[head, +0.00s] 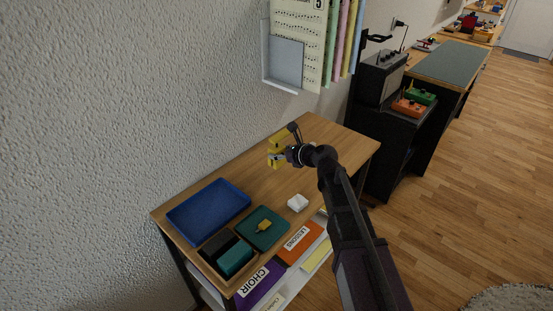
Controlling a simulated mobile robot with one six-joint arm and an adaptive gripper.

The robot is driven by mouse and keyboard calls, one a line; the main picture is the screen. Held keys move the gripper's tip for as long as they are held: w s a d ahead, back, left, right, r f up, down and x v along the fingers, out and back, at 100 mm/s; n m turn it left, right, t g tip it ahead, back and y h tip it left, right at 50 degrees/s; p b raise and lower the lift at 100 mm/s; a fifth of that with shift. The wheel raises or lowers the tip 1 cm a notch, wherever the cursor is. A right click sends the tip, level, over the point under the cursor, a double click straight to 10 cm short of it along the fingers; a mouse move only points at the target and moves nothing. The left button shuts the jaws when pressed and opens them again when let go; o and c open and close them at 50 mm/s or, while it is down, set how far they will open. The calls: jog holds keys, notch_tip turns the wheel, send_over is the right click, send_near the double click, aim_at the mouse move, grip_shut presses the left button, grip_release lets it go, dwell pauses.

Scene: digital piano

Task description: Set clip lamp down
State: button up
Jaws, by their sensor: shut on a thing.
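The clip lamp (276,145), a small yellow thing, is at my gripper (287,154) over the back part of the wooden table (315,135). My gripper is shut on it. The gripper and arm hide part of the lamp, and I cannot tell whether the lamp touches the tabletop.
A blue tray (209,208) and a teal tray (254,241) holding a small yellow item (263,226) are on the table's left part. A white block (298,203) sits near the front edge. A sheet-music rack (284,62) hangs above. Bare tabletop lies between trays and gripper.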

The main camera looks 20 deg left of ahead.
jog(key=shift+w+a, duration=0.2)
jog(key=shift+w, duration=0.35)
jog(key=shift+f, duration=0.15)
jog(key=shift+f+b, duration=1.65)
jog(key=shift+b, duration=0.15)
jog(key=shift+f, duration=0.15)
jog(key=o, duration=0.9)
jog(key=shift+o, duration=0.2)
